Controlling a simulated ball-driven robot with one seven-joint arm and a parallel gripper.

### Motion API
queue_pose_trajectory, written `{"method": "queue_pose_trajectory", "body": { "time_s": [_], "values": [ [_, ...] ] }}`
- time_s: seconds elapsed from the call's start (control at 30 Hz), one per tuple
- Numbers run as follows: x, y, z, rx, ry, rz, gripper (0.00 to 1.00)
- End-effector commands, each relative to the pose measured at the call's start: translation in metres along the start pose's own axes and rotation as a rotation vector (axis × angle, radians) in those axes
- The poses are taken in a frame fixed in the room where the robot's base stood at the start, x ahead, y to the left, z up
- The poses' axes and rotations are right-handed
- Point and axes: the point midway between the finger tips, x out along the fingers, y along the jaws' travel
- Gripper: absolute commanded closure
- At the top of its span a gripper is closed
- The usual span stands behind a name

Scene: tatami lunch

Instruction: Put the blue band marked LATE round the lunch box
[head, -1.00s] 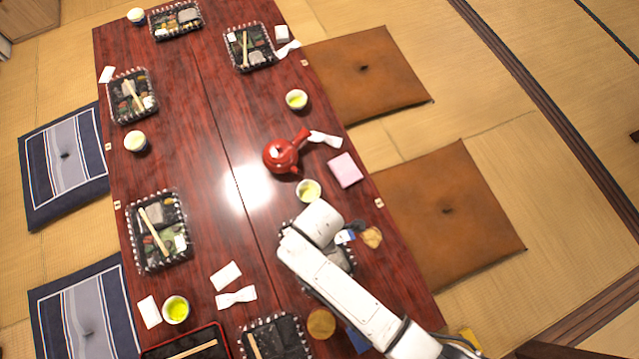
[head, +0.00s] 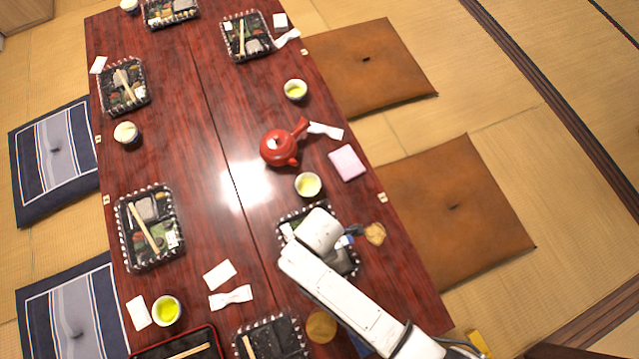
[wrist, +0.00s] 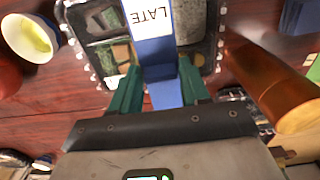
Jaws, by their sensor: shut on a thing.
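My gripper (wrist: 157,82) has its green fingers closed on the blue band (wrist: 153,50). The band's white label reads LATE (wrist: 150,14) and faces the wrist camera. In the wrist view the band lies across the middle of the lunch box (wrist: 102,20), whose compartments show on both sides. I cannot tell whether it touches the box or goes round it.
A tea cup (head: 308,185), red teapot (head: 279,148) and pink cloth (head: 347,162) stand beyond the box. A brown cylinder (wrist: 270,75) is close to the right in the wrist view. Another boxed lunch (head: 270,338) lies nearby.

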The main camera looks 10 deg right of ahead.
Motion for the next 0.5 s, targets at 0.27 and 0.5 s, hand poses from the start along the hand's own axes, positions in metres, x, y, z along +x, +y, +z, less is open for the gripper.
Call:
{"method": "queue_pose_trajectory", "body": {
  "time_s": [0.27,0.5],
  "values": [
    [0.025,0.0,0.0,0.0,0.0,-0.001,0.66],
    [0.043,0.0,0.0,0.0,0.0,0.0,0.66]
  ]
}}
